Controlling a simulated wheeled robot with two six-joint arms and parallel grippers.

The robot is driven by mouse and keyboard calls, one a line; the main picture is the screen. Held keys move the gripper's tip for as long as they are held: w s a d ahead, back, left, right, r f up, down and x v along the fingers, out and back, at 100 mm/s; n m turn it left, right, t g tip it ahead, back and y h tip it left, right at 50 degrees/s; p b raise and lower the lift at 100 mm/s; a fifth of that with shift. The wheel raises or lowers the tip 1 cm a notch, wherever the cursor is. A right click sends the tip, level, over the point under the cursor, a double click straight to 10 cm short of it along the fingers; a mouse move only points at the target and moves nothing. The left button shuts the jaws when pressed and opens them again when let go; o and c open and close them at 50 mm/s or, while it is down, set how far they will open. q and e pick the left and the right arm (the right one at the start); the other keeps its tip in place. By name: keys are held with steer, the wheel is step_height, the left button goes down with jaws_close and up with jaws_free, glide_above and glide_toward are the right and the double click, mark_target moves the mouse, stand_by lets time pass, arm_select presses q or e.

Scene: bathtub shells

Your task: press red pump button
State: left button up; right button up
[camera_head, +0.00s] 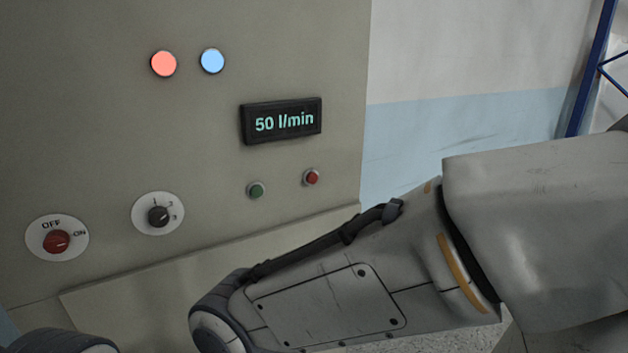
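The small red button (312,177) sits on the grey-beige control panel (330,60), below the right part of the display. My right arm comes in from the right and crosses the lower part of the view, below and in front of the red button. Its gripper is not visible. A piece of my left arm shows at the bottom left edge. Its gripper is not visible either.
A display (282,121) reads 50 l/min. A lit red lamp (164,63) and a lit blue lamp (212,61) are above. A red OFF/ON switch (57,242) and a black numbered dial (158,216) are at the left. A blue rack post (590,70) stands at the right.

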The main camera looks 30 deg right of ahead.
jaws_close()
stand_by(1.4)
